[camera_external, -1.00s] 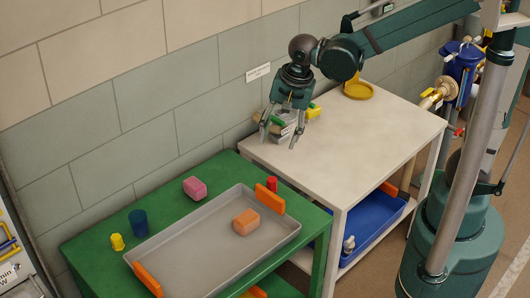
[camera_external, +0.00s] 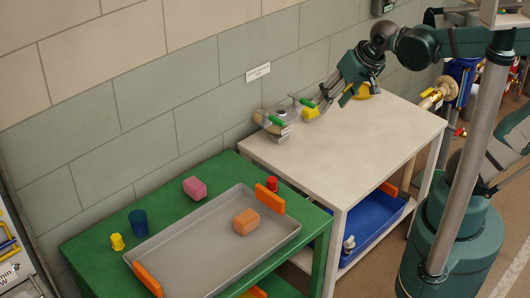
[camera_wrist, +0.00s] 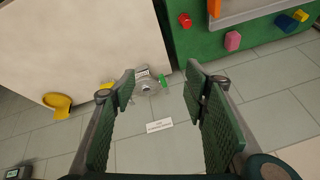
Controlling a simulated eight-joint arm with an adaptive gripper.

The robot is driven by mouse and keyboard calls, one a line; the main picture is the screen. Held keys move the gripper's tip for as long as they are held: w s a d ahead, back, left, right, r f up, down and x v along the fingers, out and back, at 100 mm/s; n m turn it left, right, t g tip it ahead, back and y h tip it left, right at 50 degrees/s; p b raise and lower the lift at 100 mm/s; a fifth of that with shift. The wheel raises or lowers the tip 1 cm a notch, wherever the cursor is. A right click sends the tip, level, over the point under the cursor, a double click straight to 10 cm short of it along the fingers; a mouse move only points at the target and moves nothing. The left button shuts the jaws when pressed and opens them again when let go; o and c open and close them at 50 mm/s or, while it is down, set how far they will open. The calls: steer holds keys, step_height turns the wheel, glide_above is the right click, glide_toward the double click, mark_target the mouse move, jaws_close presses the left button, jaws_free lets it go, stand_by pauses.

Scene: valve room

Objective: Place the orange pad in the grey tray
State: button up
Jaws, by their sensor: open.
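The orange pad (camera_external: 246,221), a rounded block, sits inside the grey tray (camera_external: 185,262), toward its right end and clear of the walls. The tray lies on the green table and has an orange handle at each end. In the wrist view only an edge of the tray (camera_wrist: 245,14) shows, at the top right; the pad is out of that view. My gripper (camera_external: 335,96) is open and empty above the white table, well to the right of the tray. Its spread fingers (camera_wrist: 160,78) show in the wrist view with nothing between them.
The white table's front is clear.

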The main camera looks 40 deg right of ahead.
steer(key=s+d+r+n+t, duration=0.1)
steer(key=s+d+n, duration=0.2)
steer(key=d, duration=0.3)
steer(key=shift+s+n+t+h, duration=0.3)
steer(key=shift+s+n+h, duration=0.1)
steer(key=shift+s, duration=0.2)
stand_by(0.8)
